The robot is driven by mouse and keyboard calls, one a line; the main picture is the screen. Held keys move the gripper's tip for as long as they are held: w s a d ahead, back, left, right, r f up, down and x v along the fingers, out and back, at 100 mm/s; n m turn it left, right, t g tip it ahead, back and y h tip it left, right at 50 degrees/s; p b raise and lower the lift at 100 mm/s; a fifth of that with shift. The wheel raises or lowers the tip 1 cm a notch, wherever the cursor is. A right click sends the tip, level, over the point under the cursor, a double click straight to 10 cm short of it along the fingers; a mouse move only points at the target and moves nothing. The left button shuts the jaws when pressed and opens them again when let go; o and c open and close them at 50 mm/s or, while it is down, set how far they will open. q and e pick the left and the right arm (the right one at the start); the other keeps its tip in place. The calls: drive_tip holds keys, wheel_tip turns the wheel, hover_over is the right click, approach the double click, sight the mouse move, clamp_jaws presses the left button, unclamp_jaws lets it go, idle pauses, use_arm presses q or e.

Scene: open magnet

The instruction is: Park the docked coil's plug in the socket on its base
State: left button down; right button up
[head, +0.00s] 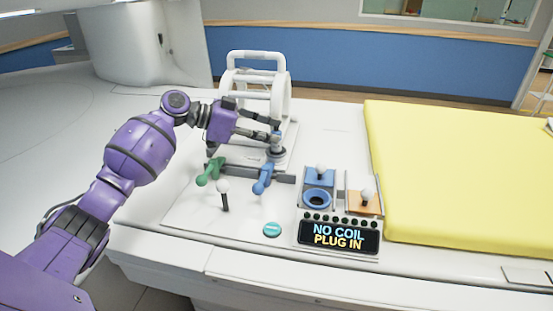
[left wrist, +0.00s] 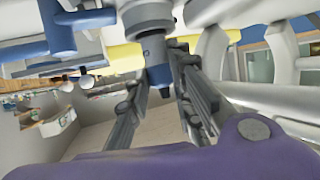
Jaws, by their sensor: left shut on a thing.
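My left gripper (head: 273,138) is shut on a plug (head: 276,153), a grey body with blue parts, near the front right of the coil. In the left wrist view the plug (left wrist: 153,50) stands between the two fingers (left wrist: 168,98), its dark blue tip free at one end. The docked coil (head: 258,62) is a white cage-like frame, standing on its pale base (head: 288,134) at the back of the table. The parking socket on the base cannot be made out; the gripper and plug cover part of that area. My right gripper is not in view.
A dark rail with a green handle (head: 209,172) and a blue handle (head: 264,178) lies in front of the coil. A blue socket (head: 317,199), an orange panel (head: 365,205) and a display (head: 339,236) reading "NO COIL PLUG IN" are nearer. A yellow pad (head: 460,170) fills the right.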

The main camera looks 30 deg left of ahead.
use_arm(q)
drive_tip(key=c, duration=1.5)
unclamp_jaws()
drive_tip(key=shift+o, duration=0.2)
drive_tip(key=v, duration=1.2)
